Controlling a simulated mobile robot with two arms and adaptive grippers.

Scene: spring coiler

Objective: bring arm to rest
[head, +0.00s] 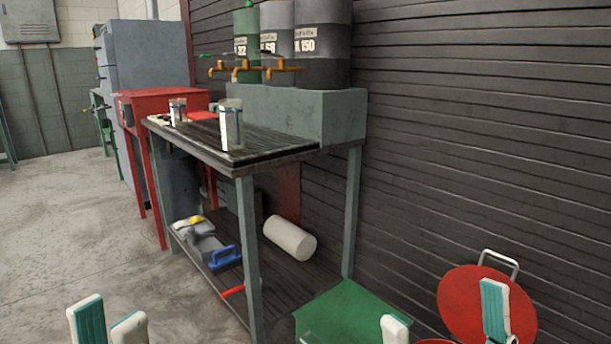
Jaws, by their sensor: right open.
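My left gripper (108,322) is at the bottom left edge, its white fingertips with teal pads standing apart over the concrete floor. Nothing shows between them, and its lower part is cut off by the frame. My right gripper (445,319) is at the bottom right, its fingers wide apart and empty. One of its fingertips is in front of the red round lid, the other by the green box. Both arms are out of the frame.
A workbench (200,152) holds two clear measuring jugs (231,130) and several drums with taps (322,50). A white roll (290,238) lies on its lower shelf. A green box (345,315) and a red lid (470,290) stand close to my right gripper. Open floor (70,230) lies left.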

